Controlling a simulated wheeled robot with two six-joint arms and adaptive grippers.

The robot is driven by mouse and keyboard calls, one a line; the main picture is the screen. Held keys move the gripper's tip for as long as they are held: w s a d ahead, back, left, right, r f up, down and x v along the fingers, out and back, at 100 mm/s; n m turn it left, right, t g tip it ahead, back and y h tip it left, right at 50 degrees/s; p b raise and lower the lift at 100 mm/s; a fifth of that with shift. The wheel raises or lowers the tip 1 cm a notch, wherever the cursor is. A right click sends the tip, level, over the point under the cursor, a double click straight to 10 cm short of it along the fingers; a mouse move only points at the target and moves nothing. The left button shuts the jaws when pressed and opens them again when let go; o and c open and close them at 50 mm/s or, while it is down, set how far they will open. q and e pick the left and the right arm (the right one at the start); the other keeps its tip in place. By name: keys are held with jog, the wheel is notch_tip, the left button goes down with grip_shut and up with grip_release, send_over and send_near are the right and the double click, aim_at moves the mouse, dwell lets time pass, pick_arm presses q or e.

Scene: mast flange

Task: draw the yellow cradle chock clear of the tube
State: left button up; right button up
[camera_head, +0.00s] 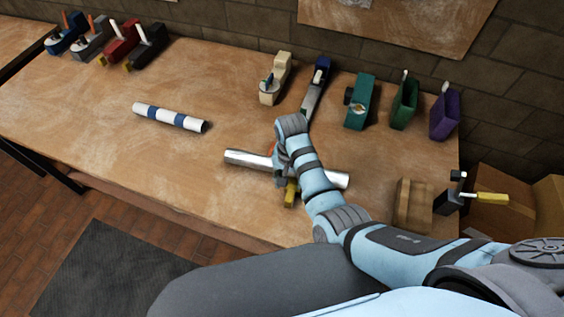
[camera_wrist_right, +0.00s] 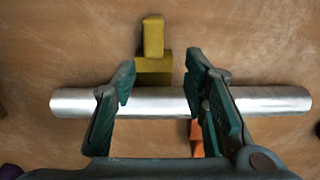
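The silver tube (camera_head: 240,158) lies on the bench and crosses the right wrist view (camera_wrist_right: 275,99) from side to side. The yellow cradle chock (camera_head: 291,193) is on the near side of the tube in the head view. In the wrist view, the chock (camera_wrist_right: 153,38) stands at the tube's upper edge, with a raised block and a wider base that meets the tube. An orange piece (camera_wrist_right: 196,138) shows on the opposite side, partly behind a finger. My right gripper (camera_wrist_right: 160,82) is open above the tube, its fingers apart, with the chock seen between them. My left gripper is not in view.
A blue-and-white striped tube (camera_head: 170,117) lies to the left. Several coloured tools stand along the back, including a teal one (camera_head: 360,101). A wooden block (camera_head: 413,204) and a black clamp with a yellow handle (camera_head: 480,196) are at right. The bench's left-front area is clear.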

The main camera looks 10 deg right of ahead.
aim_at(291, 202)
jog(key=shift+w+d+f, duration=0.1)
jog(key=shift+f, duration=0.4)
jog(key=s, duration=0.1)
jog(key=s+f, duration=0.1)
jog(key=s+f+b, duration=0.1)
jog(key=shift+a+f, duration=0.1)
jog(key=shift+a, duration=0.15)
jog(key=b, duration=0.2)
jog(key=s+f+b, duration=0.1)
jog(key=b, duration=0.1)
jog(key=shift+s+a+f+t+b, duration=0.1)
jog(key=shift+s+f+t+b, duration=0.1)
jog(key=shift+f+t+b, duration=0.15)
jog(key=shift+w+f+b, duration=0.75)
jog(key=shift+w+f, duration=0.2)
jog(key=shift+f, duration=0.15)
jog(key=shift+w+f, duration=0.2)
jog(key=shift+w, duration=0.15)
jog(key=shift+s+r, duration=0.15)
jog(key=shift+s, duration=0.05)
jog(key=shift+s+r, duration=0.15)
jog(key=shift+s, duration=0.15)
jog(key=c, duration=0.6)
jog(key=shift+w, duration=0.1)
grip_shut()
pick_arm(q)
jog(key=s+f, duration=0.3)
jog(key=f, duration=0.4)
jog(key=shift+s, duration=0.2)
